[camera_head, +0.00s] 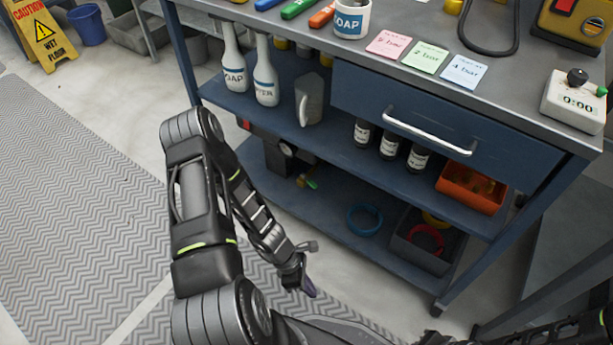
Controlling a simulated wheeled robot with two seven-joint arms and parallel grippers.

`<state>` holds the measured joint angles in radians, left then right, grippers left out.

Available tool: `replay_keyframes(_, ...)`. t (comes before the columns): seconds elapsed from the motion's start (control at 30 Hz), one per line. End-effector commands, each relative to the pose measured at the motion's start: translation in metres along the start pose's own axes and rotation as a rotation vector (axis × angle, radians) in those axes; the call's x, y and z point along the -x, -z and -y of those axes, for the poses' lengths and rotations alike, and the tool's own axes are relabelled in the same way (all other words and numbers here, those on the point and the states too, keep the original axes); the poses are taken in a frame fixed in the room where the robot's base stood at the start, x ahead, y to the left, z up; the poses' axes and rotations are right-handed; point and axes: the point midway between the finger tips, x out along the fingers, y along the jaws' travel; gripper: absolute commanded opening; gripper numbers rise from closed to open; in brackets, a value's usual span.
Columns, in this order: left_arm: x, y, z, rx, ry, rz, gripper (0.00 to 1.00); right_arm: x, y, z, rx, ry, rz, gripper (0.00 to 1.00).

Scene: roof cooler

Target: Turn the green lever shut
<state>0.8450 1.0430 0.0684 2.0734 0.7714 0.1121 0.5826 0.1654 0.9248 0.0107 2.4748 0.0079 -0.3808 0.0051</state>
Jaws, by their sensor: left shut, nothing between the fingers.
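A small green piece (312,184), which looks like the lever, shows on the lower shelf beside a brass-coloured fitting (301,181) and a dark boxy unit (278,158). It is small, and I cannot tell its exact angle. My left arm comes in from the left, and my left gripper (307,287) is shut and empty. In the picture it hangs below the green piece, in front of the bench and apart from it. My right gripper is not in view.
The blue bench has a lower shelf (340,235) holding a blue ring (364,219) and a dark bin (420,255). The middle shelf holds white bottles (266,80), a grey jug (309,100) and an orange bin (470,190). A drawer handle (430,132) juts out.

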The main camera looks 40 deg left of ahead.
Motion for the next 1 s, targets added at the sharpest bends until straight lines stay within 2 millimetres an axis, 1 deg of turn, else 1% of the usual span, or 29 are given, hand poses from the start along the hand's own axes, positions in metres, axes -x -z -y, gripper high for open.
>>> replay_keyframes(0.03,0.010,0.002,-0.009,0.167,-0.014,0.046,0.00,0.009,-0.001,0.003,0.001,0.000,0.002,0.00)
replay_keyframes(0.07,0.014,0.003,-0.015,0.274,-0.021,0.080,0.00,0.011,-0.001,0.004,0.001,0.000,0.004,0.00)
replay_keyframes(0.1,0.020,0.004,-0.026,0.425,-0.032,0.131,0.00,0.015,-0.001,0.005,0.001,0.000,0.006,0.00)
replay_keyframes(0.17,0.032,0.006,-0.047,0.672,-0.050,0.228,0.00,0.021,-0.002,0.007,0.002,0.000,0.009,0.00)
replay_keyframes(0.2,0.043,0.008,-0.064,0.848,-0.063,0.307,0.00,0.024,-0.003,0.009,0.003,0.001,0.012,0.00)
replay_keyframes(0.27,0.064,0.014,-0.095,1.119,-0.079,0.452,0.00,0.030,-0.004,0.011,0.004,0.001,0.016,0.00)
replay_keyframes(0.3,0.081,0.019,-0.118,1.294,-0.085,0.564,0.00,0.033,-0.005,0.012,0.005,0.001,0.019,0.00)
replay_keyframes(0.37,0.109,0.030,-0.151,1.522,-0.085,0.739,0.00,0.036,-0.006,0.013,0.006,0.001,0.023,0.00)
replay_keyframes(0.4,0.126,0.038,-0.170,1.642,-0.079,0.848,0.00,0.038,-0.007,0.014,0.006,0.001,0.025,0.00)
replay_keyframes(0.43,0.138,0.043,-0.182,1.709,-0.073,0.920,0.00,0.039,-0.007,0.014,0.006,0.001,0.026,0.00)
replay_keyframes(0.5,0.158,0.054,-0.200,1.817,-0.058,1.044,0.00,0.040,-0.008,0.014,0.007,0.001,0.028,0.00)
replay_keyframes(0.6,0.171,0.061,-0.211,1.881,-0.043,1.127,0.00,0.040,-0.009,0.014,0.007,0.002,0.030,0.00)
replay_keyframes(0.67,0.173,0.062,-0.212,1.891,-0.039,1.141,0.00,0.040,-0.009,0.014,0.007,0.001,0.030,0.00)
replay_keyframes(1.0,0.170,0.060,-0.213,1.887,-0.039,1.134,0.00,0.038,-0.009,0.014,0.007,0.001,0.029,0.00)
